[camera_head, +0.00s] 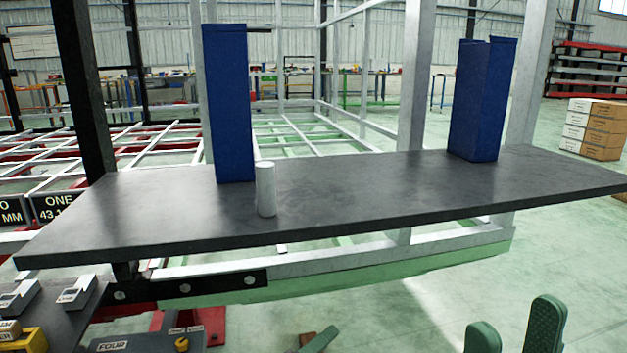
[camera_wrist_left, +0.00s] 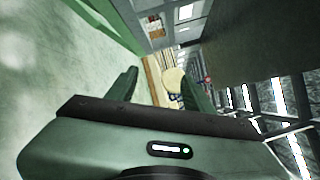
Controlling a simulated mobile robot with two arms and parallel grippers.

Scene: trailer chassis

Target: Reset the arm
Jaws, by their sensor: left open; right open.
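My left gripper (camera_head: 318,341) shows only in part at the bottom middle of the head view, low in front of the dark table. In the left wrist view its two green fingers (camera_wrist_left: 160,82) stand apart, and I see nothing held between them. A pale rounded thing (camera_wrist_left: 174,78) shows beyond the fingers; I cannot tell what it is. My right gripper (camera_head: 513,333) is at the bottom right of the head view, with its two green fingers apart and nothing visible between them. Both grippers are clear of the tabletop.
The long dark table (camera_head: 370,195) holds an upright white cylinder (camera_head: 265,192), a tall blue bin (camera_head: 228,105) beside it and another blue bin (camera_head: 482,105) at the right. Devices (camera_head: 77,292) sit at lower left. Cardboard boxes (camera_head: 597,128) stand far right. Floor at lower right looks clear.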

